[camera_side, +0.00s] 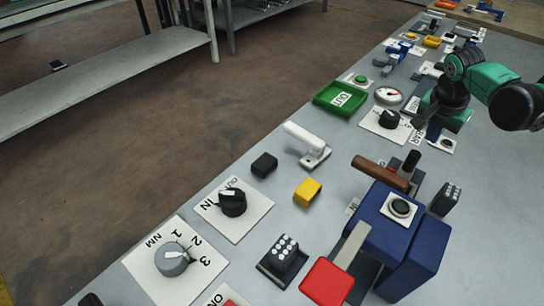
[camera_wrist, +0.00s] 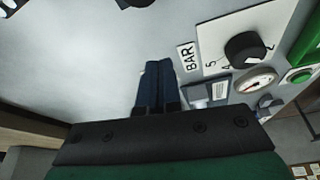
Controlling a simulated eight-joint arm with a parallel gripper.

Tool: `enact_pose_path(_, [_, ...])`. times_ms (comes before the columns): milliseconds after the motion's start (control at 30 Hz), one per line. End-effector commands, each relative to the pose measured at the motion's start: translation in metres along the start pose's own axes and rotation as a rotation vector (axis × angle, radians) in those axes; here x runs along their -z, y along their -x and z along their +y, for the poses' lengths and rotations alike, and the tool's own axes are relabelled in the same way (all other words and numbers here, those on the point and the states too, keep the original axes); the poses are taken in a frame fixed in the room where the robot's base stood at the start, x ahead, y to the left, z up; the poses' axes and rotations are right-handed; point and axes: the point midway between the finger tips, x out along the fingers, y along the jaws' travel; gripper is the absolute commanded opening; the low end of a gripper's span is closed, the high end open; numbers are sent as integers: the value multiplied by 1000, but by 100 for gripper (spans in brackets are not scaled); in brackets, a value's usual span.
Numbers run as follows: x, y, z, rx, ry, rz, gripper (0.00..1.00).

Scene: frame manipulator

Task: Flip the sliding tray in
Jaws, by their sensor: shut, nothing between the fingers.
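The green tray (camera_side: 322,98) carries a white label reading "OUT" and lies at the left edge of the grey table in the side view. In the wrist view, a green piece (camera_wrist: 308,42) that looks like part of it shows at the right edge, cut off by the frame. My gripper (camera_side: 420,122) is to the right of the tray, past the gauge and a black knob, and does not touch the tray. In the wrist view, my gripper (camera_wrist: 158,67) has its dark fingers together with nothing between them.
Between tray and gripper stand a round gauge (camera_side: 388,95) and a black knob (camera_side: 389,119) on a white plate. A green button (camera_side: 361,79) sits just behind the tray. A white lever (camera_side: 307,143) stands in front. Bare floor lies left of the table.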

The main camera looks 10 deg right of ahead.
Motion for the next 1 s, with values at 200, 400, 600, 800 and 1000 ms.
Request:
enact_pose_path(200, [-25,0,0,1,5,0,0])
enact_pose_path(400, [-37,4,0,0,2,1,0])
enact_pose_path(600, [-38,5,0,0,0,1,0])
enact_pose_path(800, [-43,7,1,1,3,0,0])
enact_pose_path(1000, [-72,17,7,1,4,-1,0])
